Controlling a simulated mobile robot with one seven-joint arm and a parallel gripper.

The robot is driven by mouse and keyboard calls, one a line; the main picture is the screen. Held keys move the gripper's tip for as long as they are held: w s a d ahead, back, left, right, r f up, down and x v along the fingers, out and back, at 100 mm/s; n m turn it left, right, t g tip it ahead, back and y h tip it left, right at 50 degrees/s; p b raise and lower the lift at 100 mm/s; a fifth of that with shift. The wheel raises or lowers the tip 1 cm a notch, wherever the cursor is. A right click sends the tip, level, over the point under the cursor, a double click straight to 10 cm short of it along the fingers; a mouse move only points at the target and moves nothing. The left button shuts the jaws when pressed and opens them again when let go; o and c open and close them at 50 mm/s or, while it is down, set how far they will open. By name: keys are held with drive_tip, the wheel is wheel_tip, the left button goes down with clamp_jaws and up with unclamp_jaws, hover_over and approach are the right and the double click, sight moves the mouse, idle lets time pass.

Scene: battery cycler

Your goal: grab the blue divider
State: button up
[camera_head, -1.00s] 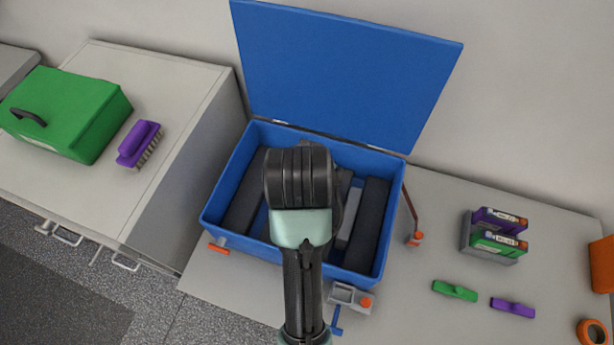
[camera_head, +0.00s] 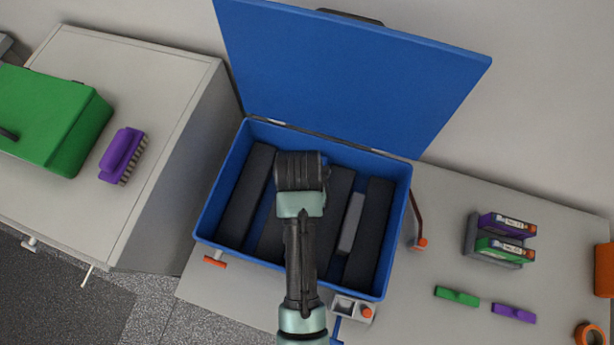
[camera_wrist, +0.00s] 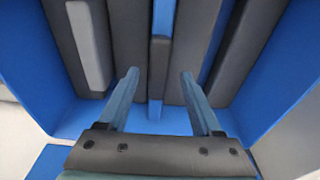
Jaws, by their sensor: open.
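The open blue case (camera_head: 225,248) holds several long dark slabs (camera_head: 368,232). In the wrist view, a narrow blue strip (camera_wrist: 164,17), apparently the blue divider, runs between two dark slabs. A short dark piece (camera_wrist: 159,68) lies in line with it, with more blue below. I cannot tell where the divider ends and the case floor begins. My gripper (camera_wrist: 158,76) is open and empty, pointing down into the case, with one finger on each side of that line. In the head view my arm hides the gripper and most of the divider.
The case lid (camera_head: 350,70) stands open at the back. A green box (camera_head: 50,120) and purple brush (camera_head: 122,155) are on the left cabinet. A battery holder (camera_head: 482,245) and small clips (camera_head: 457,296) are at right.

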drive_tip(key=shift+w+d+f+p, duration=0.15)
drive_tip(key=shift+f+p, duration=0.4)
drive_tip(key=shift+f, duration=2.15)
clamp_jaws()
